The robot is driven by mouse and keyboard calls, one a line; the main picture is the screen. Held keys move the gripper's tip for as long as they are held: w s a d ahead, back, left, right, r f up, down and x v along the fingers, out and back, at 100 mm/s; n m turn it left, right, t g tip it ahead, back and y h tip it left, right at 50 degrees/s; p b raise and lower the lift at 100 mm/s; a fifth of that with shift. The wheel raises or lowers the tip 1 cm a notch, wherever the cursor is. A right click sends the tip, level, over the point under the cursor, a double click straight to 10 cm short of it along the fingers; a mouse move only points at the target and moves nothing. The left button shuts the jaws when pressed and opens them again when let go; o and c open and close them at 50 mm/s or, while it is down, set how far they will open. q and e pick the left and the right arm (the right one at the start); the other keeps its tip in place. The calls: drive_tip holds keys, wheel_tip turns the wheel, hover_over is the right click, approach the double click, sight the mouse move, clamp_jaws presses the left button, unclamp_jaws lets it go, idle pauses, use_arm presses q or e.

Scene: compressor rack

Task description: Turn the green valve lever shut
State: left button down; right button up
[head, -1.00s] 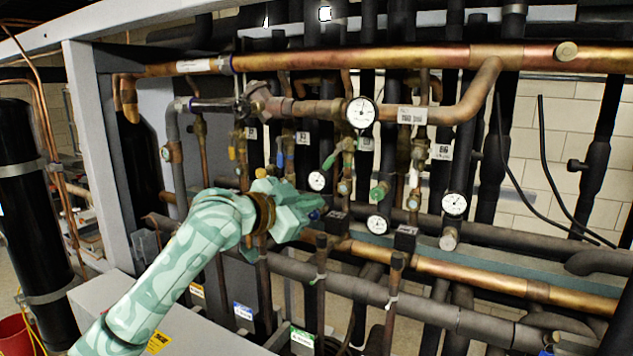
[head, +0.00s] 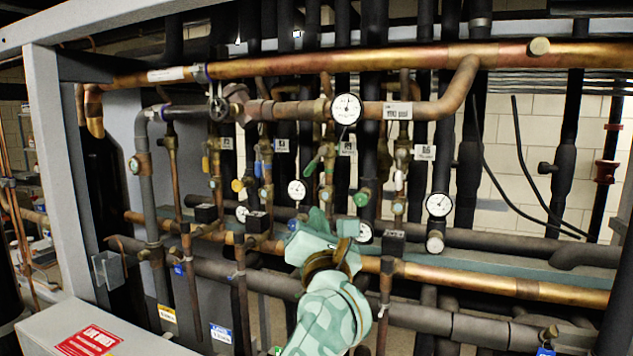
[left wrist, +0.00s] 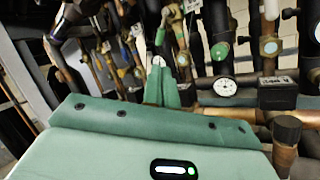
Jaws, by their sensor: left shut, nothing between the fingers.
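The green valve lever (head: 313,163) sits on a vertical copper valve line left of the middle gauge, slanting down to the left. It also shows in the left wrist view (left wrist: 160,37), above and beyond my fingertips. My left gripper (head: 298,226) is below the lever, clear of it in the picture; the gap in depth is hard to judge. In the left wrist view its fingers (left wrist: 161,84) are together with nothing between them. The gripper's body hides part of the lower pipes. My right gripper is not in view.
A round green valve handle (head: 361,200) is right of the lever. White dial gauges, including a large one (head: 346,108), stand around it. A copper pipe (head: 490,283) crosses low and another (head: 400,57) runs overhead. The grey frame post (head: 62,170) bounds the left.

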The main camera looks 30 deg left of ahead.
use_arm(q)
drive_tip(key=p, duration=0.3)
approach(306, 170)
drive_tip(key=x, duration=0.5)
drive_tip(key=shift+w+d, duration=0.2)
drive_tip(key=shift+w, duration=0.15)
drive_tip(key=shift+w+a, duration=0.3)
drive_tip(key=shift+w, duration=0.15)
drive_tip(key=shift+a+r+m+t+p, duration=0.3)
drive_tip(key=shift+m+t+p, duration=0.1)
drive_tip(key=shift+m, duration=0.5)
drive_tip(key=shift+s+a+r+m+t+h+p, duration=0.1)
drive_tip(key=shift+a+r+m+t+h+p, duration=0.6)
drive_tip(key=shift+m+h, duration=1.45)
drive_tip(key=shift+s+a+r+m+t+h+p, duration=0.1)
drive_tip(key=shift+a+r+m+t+h+p, duration=0.6)
drive_tip(key=shift+m, duration=2.4)
drive_tip(key=shift+a+r+m+t+h+p, duration=0.25)
drive_tip(key=shift+m+t+h+p, duration=0.8)
drive_tip(key=shift+m+h, duration=1.35)
drive_tip(key=shift+m+t, duration=0.25)
drive_tip(key=shift+m, duration=0.3)
